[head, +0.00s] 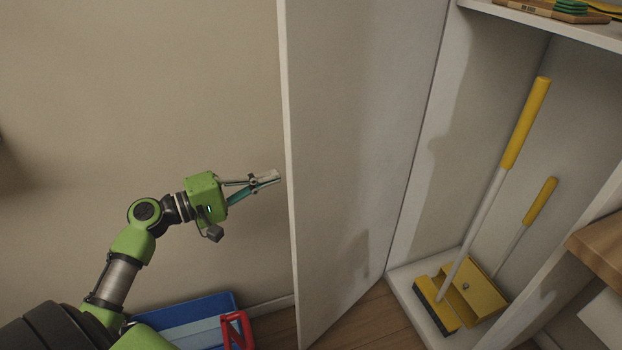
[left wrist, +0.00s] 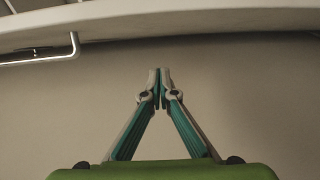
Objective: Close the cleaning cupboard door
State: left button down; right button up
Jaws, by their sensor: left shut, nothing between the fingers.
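The white cleaning cupboard door (head: 360,150) stands wide open, with its inner face toward me and its free edge on the left. My left gripper (head: 276,177) is shut and empty. In the head view its fingertips appear just left of the door's free edge; I cannot tell whether they touch it. In the left wrist view the closed fingertips (left wrist: 159,75) lie below a pale band that looks like the door (left wrist: 200,20). A metal bar handle (left wrist: 45,60) shows there at the left. The door's outer face is hidden in the head view. My right gripper is not in view.
The open cupboard (head: 425,165) holds a yellow-handled broom (head: 525,122) and a yellow dustpan (head: 482,292) at its bottom. Brushes (head: 570,10) lie on its shelf. A blue box (head: 190,312) and a red object (head: 237,330) are on the floor below my left arm. A wooden counter (head: 600,245) is at right.

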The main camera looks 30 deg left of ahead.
aim_at(311, 177)
pick_arm(q)
jog(key=w+d, duration=0.1)
jog(key=d, duration=0.1)
jog(key=w+d, duration=0.2)
jog(key=d, duration=0.1)
jog(key=w+d, duration=0.2)
jog(key=shift+w+d+f+p, duration=0.1)
jog(key=shift+w+d+p, duration=0.05)
jog(key=shift+d+p, duration=0.25)
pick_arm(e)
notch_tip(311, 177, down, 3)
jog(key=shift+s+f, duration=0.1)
